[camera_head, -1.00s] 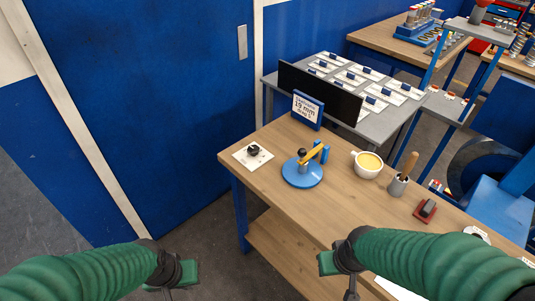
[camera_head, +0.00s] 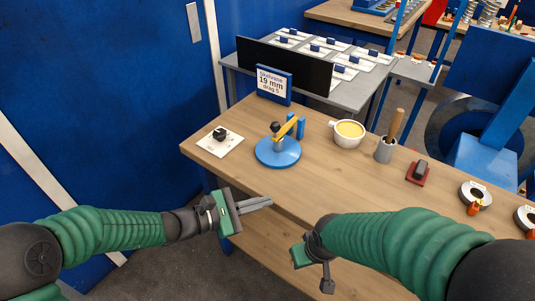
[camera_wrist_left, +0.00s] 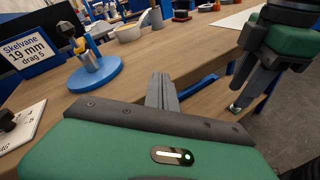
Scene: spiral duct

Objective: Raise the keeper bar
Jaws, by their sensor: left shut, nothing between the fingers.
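A yellow bar (camera_head: 288,128), likely the keeper bar, slants over a round blue base (camera_head: 278,153) with a grey post and a black knob (camera_head: 275,127). Its right end is near an upright blue bracket (camera_head: 300,125). The fixture also shows in the left wrist view (camera_wrist_left: 95,76), where the yellow bar is partly hidden. My left gripper (camera_head: 270,201) is shut and empty, at the table's front edge, nearer to me than the base and apart from it. My right gripper (camera_head: 327,284) hangs in front of the table, away from the fixture; its jaw gap is not clear.
A white plate with a black knob (camera_head: 220,141) lies left of the base. A sign (camera_head: 273,84) stands behind. To the right are a cup (camera_head: 347,133), a grey holder (camera_head: 385,150) and a red block (camera_head: 417,172). The wooden table (camera_head: 340,185) is clear in front.

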